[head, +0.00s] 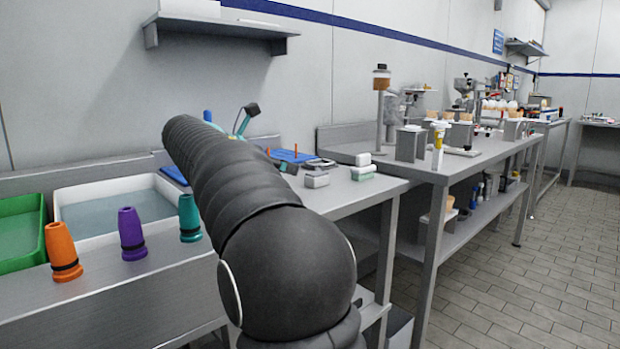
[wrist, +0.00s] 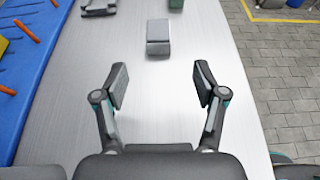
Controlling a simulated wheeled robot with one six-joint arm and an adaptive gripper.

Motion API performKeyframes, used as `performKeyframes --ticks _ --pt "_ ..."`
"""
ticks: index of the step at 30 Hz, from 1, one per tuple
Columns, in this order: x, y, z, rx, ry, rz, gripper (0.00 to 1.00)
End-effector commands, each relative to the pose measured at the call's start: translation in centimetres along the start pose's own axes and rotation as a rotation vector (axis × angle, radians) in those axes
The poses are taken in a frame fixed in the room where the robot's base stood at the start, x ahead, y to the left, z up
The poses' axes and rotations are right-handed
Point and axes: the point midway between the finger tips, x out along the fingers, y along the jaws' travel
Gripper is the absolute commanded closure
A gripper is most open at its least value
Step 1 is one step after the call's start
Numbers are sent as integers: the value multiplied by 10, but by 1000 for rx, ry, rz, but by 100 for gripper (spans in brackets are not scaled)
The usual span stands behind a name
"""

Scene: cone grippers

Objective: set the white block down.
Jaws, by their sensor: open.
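My gripper (wrist: 160,80) is open in the wrist view, with nothing between its fingers. In the head view a similar pale-topped grey block (head: 317,179) sits near the bench's front edge. To its right are a small white block (head: 363,159) and a white-and-green block (head: 362,173); I cannot tell whether these two touch. My arm hides most of my gripper in the head view.
A blue tray with orange pegs (wrist: 25,60) lies left in the wrist view. Orange (head: 62,252), purple (head: 132,234) and teal (head: 189,218) cones stand along the bench's front in the head view. A white tray (head: 100,190) is behind them. Bare bench surrounds the pale-topped block.

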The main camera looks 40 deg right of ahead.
Motion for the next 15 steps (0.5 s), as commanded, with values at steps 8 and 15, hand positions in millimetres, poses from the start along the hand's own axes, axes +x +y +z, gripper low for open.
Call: performKeyframes --ticks 8,15 --pt "48 1 -2 -2 1 2 29" --pt "73 2 -2 -2 1 4 29"
